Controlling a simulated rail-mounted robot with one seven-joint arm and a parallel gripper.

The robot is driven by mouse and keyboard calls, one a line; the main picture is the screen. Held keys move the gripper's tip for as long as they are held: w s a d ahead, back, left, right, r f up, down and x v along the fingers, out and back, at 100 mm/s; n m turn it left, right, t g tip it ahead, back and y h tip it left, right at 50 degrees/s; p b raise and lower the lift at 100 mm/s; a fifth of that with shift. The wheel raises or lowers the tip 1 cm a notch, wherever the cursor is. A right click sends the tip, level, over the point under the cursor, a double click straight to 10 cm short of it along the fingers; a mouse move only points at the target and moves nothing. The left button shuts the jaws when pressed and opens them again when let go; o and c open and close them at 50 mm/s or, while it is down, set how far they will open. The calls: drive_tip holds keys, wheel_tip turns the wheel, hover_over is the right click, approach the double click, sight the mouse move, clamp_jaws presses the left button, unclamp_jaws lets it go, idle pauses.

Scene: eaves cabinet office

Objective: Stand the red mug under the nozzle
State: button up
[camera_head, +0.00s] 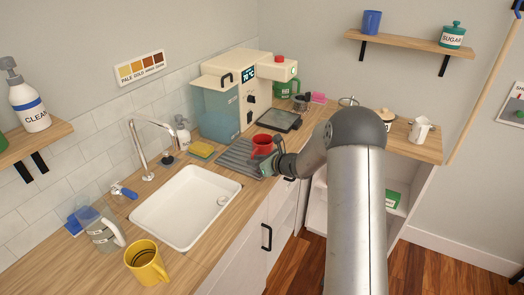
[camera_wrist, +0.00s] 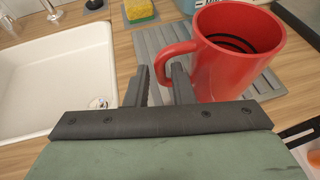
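The red mug (camera_head: 262,144) stands upright on the grey ribbed mat (camera_head: 235,161) right of the sink. In the wrist view the mug (camera_wrist: 240,60) fills the upper right, its handle toward the left. My gripper (camera_wrist: 160,78) is open at the handle: one finger is left of it, the other appears inside the loop. A gap shows between the fingers; contact cannot be told. In the head view my gripper (camera_head: 279,158) is right beside the mug. The cream and blue-grey machine (camera_head: 245,88) stands behind, with a dark tray (camera_head: 279,119) at its front. I cannot make out the nozzle clearly.
The white sink (camera_head: 185,207) and tap (camera_head: 140,150) are left of the mat. A yellow sponge (camera_head: 201,150) lies behind the mat. A yellow mug (camera_head: 146,262) and a clear jug (camera_head: 101,229) stand near left. A white pitcher (camera_head: 420,130) is on the right counter.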

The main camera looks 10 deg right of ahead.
drive_tip(key=p+x, duration=0.1)
drive_tip(key=x, duration=0.3)
drive_tip(key=shift+f, duration=0.15)
clamp_jaws()
